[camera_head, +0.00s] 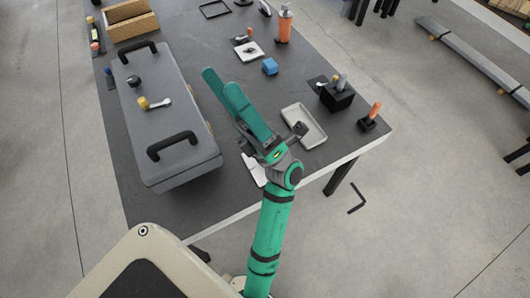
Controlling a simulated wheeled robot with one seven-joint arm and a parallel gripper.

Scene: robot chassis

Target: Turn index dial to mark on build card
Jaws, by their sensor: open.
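A grey chassis box (165,125) with two black handles lies on the left of the table. On its top are a black knob (134,81) and a yellow knob (143,103) with a pale bar beside it; I cannot tell which is the index dial. A small white card or plate (249,54) with a dark spot lies farther back; another white piece (254,171) lies partly behind my gripper. I cannot tell which is the build card, and no mark is readable. My gripper (216,79) is open and empty, its two green fingers pointing up-left, right of the chassis box.
A pale tray (312,135), a black holder (337,97) and a smaller orange-handled holder (369,121) stand at right. A tan box (130,20) is at back left.

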